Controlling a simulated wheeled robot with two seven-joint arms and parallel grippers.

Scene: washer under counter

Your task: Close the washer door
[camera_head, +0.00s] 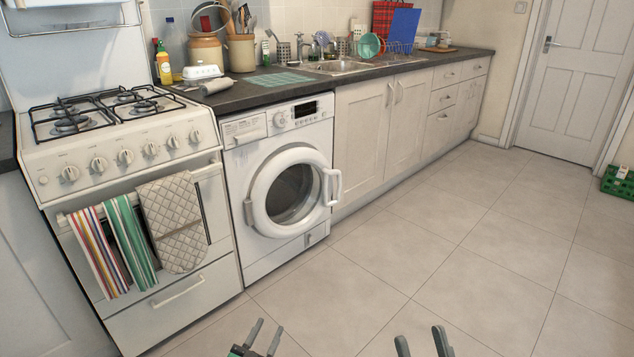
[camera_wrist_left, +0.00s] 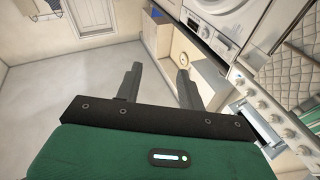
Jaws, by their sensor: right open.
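The white washer (camera_head: 247,160) stands under the counter, between the stove and the cabinets. Its round door (camera_head: 264,205) has a dark glass centre, with a hinge at the left and a white handle (camera_head: 334,187) at the right. The door's handle side appears to stand a little out from the front panel. The washer also shows at the top of the left wrist view (camera_wrist_left: 222,22). My left gripper (camera_head: 268,327) is open and empty, low in front of the washer; its spread fingers show in the left wrist view (camera_wrist_left: 158,70). My right gripper (camera_head: 420,337) is open and empty, further right.
A white stove (camera_head: 190,298) with towels and an oven mitt (camera_head: 171,220) on its rail stands left of the washer. Cabinets (camera_head: 362,130) run to the right. The tiled floor (camera_head: 440,240) in front is clear. A green crate (camera_head: 617,184) sits at the far right.

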